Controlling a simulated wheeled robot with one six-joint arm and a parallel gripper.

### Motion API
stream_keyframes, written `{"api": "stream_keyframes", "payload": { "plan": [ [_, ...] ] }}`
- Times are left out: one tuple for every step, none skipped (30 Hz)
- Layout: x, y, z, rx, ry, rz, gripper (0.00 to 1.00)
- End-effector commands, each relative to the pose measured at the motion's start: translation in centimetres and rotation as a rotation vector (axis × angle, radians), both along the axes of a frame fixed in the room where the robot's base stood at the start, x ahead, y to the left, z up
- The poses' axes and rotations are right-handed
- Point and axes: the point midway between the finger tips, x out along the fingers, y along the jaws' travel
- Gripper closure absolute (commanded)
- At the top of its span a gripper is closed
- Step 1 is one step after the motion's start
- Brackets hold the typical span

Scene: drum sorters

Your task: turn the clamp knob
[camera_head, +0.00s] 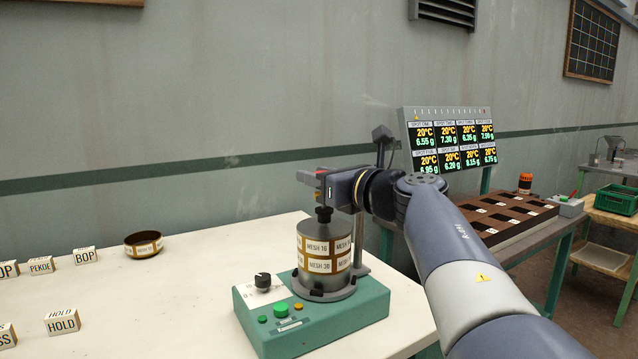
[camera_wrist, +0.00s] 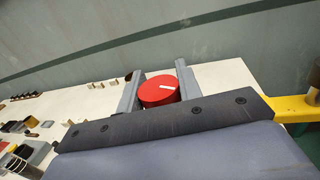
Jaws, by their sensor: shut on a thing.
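The clamp knob is a red disc with a white mark in the wrist view (camera_wrist: 158,92), between my two grey fingers. Its red edge also shows in the head view (camera_head: 321,172). My gripper (camera_head: 312,180) comes in from the right and is shut on the knob, above the sieve drum (camera_head: 318,246). The drum is grey with mesh labels and stands upright on a green machine base (camera_head: 365,306). A black piece (camera_head: 323,214) sits on top of the drum, under the gripper. My wrist hides part of the clamp.
The base has a black dial (camera_head: 262,281) and a green button (camera_head: 281,310). A round labelled pan (camera_head: 143,244) and several label blocks (camera_head: 62,321) are on the left of the white table. A display panel (camera_head: 447,142) stands behind my arm. A brown compartment tray (camera_head: 495,220) is at right.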

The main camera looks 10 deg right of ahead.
Motion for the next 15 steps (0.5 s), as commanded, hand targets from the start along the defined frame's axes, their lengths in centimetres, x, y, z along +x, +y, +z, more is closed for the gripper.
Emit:
{"api": "stream_keyframes", "payload": {
  "plan": [
    [0.06, -0.08, -0.05, 0.000, 0.001, 0.026, 0.89],
    [0.05, -0.05, -0.03, 0.000, 0.001, 0.043, 0.89],
    [0.04, -0.03, -0.02, 0.000, 0.001, 0.063, 0.89],
    [0.03, -0.01, 0.00, 0.000, 0.001, 0.077, 0.89],
    [-0.01, 0.05, 0.01, 0.000, 0.001, 0.092, 0.89],
    [-0.03, 0.10, 0.01, 0.000, 0.001, 0.109, 0.89],
    [-0.03, 0.12, 0.00, 0.000, 0.001, 0.120, 0.89],
    [-0.04, 0.12, 0.00, 0.000, 0.001, 0.130, 0.89],
    [-0.06, 0.14, 0.00, 0.000, 0.001, 0.142, 0.89],
    [-0.08, 0.15, 0.01, 0.000, 0.000, 0.149, 0.89],
    [-0.11, 0.17, 0.01, 0.000, 0.000, 0.156, 0.89],
    [-0.14, 0.18, 0.01, -0.001, 0.000, 0.164, 0.89],
    [-0.16, 0.19, 0.02, -0.001, 0.000, 0.168, 0.89],
    [-0.16, 0.20, 0.02, -0.001, 0.000, 0.172, 0.89],
    [-0.19, 0.22, 0.01, 0.000, -0.001, 0.177, 0.89]
  ]
}}
